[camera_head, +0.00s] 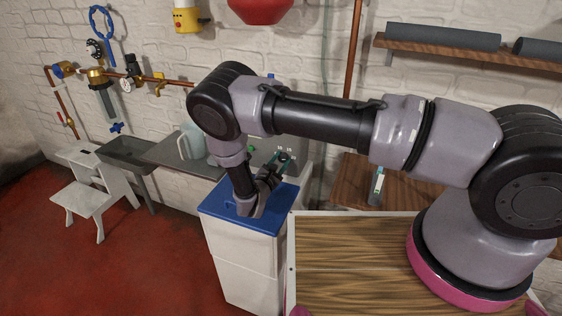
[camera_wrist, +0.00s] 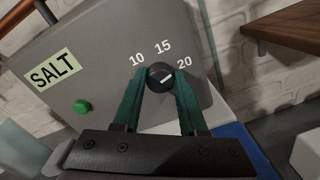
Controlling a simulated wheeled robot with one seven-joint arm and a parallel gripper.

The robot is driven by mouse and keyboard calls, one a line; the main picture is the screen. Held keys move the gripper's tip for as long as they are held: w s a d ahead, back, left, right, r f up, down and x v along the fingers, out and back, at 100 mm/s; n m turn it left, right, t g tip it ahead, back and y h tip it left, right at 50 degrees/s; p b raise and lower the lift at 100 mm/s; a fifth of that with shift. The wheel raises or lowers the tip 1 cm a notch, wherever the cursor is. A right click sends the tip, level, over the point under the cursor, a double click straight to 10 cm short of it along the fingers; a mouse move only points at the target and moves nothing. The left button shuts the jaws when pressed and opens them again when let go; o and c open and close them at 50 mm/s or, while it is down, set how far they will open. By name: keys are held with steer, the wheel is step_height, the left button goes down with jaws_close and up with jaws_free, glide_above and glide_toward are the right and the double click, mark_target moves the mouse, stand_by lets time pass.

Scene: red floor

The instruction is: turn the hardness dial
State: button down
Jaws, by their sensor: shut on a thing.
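The hardness dial (camera_wrist: 160,77) is a small black knob with a white pointer line, on the front of a grey box (camera_wrist: 95,55). The numbers 10, 15 and 20 are printed around it, and the pointer line is angled toward the 20 side. My gripper (camera_wrist: 159,85) has its two green fingers on either side of the dial, shut on it. In the head view my gripper (camera_head: 284,159) reaches to the grey box above a blue-lidded white cabinet. My arm hides part of the box there.
The box bears a SALT label (camera_wrist: 54,69) and a green button (camera_wrist: 81,106). The blue lid (camera_head: 223,211) lies just below my wrist. A clear pitcher (camera_head: 191,141) stands left of it. A wooden shelf (camera_wrist: 300,27) is at the right.

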steer(key=n, duration=0.4)
steer(key=shift+n, duration=2.3)
steer(key=shift+c, duration=2.2)
jaws_free()
steer(key=shift+a, duration=0.1)
steer(key=v, duration=1.1)
steer(key=shift+f, duration=0.2)
steer(key=shift+w+d+r, duration=0.1)
steer(key=shift+d, duration=0.15)
